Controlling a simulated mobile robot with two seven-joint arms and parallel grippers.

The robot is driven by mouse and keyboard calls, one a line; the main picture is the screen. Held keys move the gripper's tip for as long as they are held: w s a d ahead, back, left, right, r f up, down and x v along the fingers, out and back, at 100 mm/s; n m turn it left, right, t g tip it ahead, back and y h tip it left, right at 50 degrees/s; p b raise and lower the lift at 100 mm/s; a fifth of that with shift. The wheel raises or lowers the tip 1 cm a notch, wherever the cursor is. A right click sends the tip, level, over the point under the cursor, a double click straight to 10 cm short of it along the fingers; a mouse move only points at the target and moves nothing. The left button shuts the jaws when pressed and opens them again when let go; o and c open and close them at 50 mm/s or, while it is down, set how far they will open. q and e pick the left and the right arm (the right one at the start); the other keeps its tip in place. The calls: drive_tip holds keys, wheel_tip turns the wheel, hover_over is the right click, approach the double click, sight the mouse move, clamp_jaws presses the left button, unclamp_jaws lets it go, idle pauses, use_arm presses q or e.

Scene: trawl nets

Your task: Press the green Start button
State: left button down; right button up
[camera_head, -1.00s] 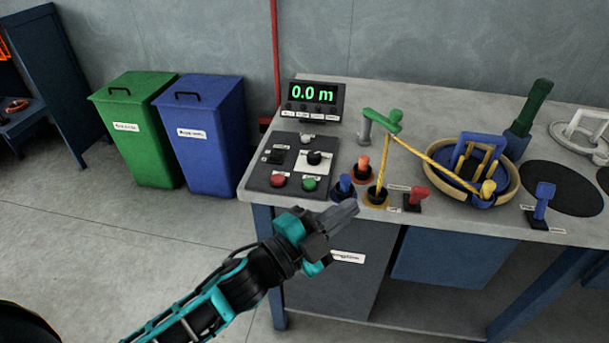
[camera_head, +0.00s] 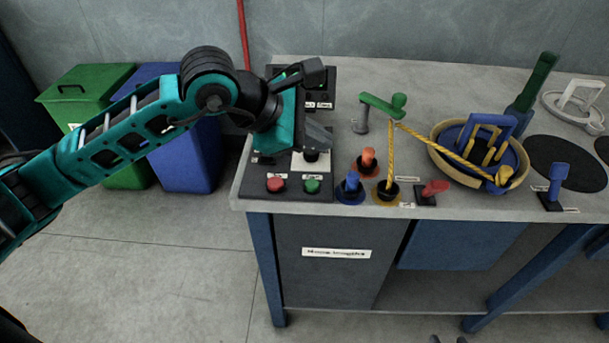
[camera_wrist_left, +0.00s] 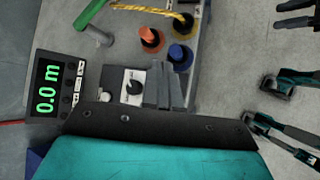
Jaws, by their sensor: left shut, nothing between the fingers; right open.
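The green Start button (camera_head: 312,186) is a round cap at the front right of the dark control panel (camera_head: 243,187). A red button (camera_head: 275,185) sits to its left. My left gripper (camera_head: 318,143) is shut and empty. It is above the panel, over the black knob on its white plate, behind the green button in the head view. In the left wrist view its fingers (camera_wrist_left: 164,92) show beside the black knob (camera_wrist_left: 134,88); I cannot make out the green button there. My right gripper (camera_head: 449,340) shows only its spread fingertips at the bottom edge.
Blue (camera_head: 351,186) and orange (camera_head: 368,160) plugs stand right of the panel, near a yellow rope (camera_head: 391,158) and a red lever (camera_head: 434,188). The display (camera_wrist_left: 46,88) reads 0.0 m. Bins (camera_head: 185,172) stand left of the bench.

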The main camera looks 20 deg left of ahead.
use_arm(q)
drive_tip(key=shift+w+a+r+t+y, duration=0.15)
drive_tip(key=shift+w+a+y, duration=0.1)
drive_tip(key=shift+a, duration=0.2)
drive_tip(key=shift+w+a+r+t+y, duration=0.15)
drive_tip(key=shift+w+a+y, duration=0.1)
drive_tip(key=shift+a, duration=0.15)
use_arm(e)
drive_tip(key=shift+w+a, duration=0.1)
use_arm(q)
drive_tip(key=b, duration=0.5)
hover_over(308, 186)
wheel_tip(308, 186, down, 8)
drive_tip(key=shift+r, duration=0.1)
drive_tip(key=shift+f+b, duration=0.5)
drive_tip(key=shift+b, duration=0.15)
use_arm(e)
drive_tip(key=w+a+f, duration=0.1)
drive_tip(key=a+f+y, duration=0.1)
drive_tip(key=shift+w+a, duration=0.35)
drive_tip(key=shift+s+f, duration=0.2)
drive_tip(key=shift+f, duration=0.1)
